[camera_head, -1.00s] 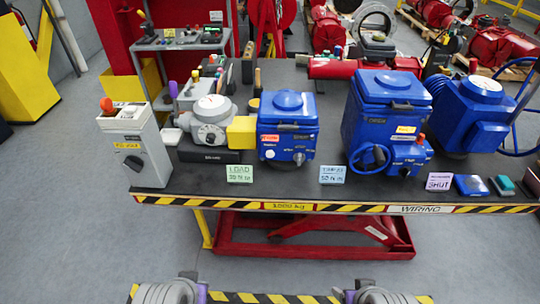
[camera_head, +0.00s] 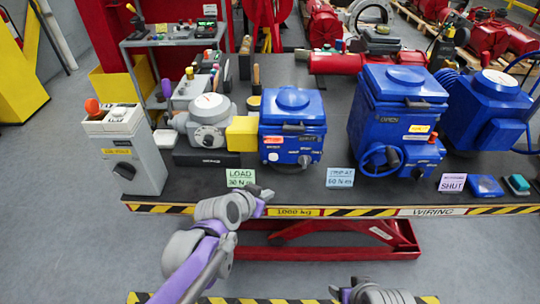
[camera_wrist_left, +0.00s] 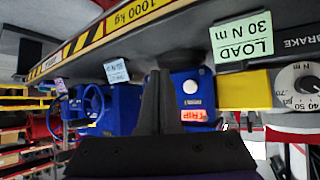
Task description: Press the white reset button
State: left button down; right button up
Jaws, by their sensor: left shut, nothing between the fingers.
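A round white button (camera_head: 273,156) sits on the front of the left blue actuator (camera_head: 292,107), below an orange label. In the left wrist view it shows as a pale disc (camera_wrist_left: 190,87) above the orange TRIP label. A second white round button (camera_head: 119,113) is on top of the grey control box (camera_head: 130,150), beside an orange mushroom button (camera_head: 92,106). I cannot read which one is marked reset. My left gripper (camera_head: 264,197) is shut and empty near the table's front edge, apart from both buttons. Its dark fingers (camera_wrist_left: 163,98) show in the left wrist view.
The black table (camera_head: 230,184) has a striped front edge. LOAD (camera_head: 240,178) and other cards stand along it. A grey gauge unit (camera_head: 210,117) with a yellow block (camera_head: 241,134) is left of the blue actuator. A larger blue actuator (camera_head: 394,115) with a handwheel stands to the right.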

aim_at(273, 157)
pick_arm(q)
jog(key=shift+w+d, duration=0.35)
jog(key=shift+w, duration=0.2)
jog(key=shift+w+d, duration=0.3)
jog(key=shift+w, duration=0.2)
jog(key=w, duration=0.8)
jog(key=shift+w+b, duration=0.3)
jog(key=shift+w, duration=0.1)
dwell(1.2)
jog(key=shift+w, duration=0.4)
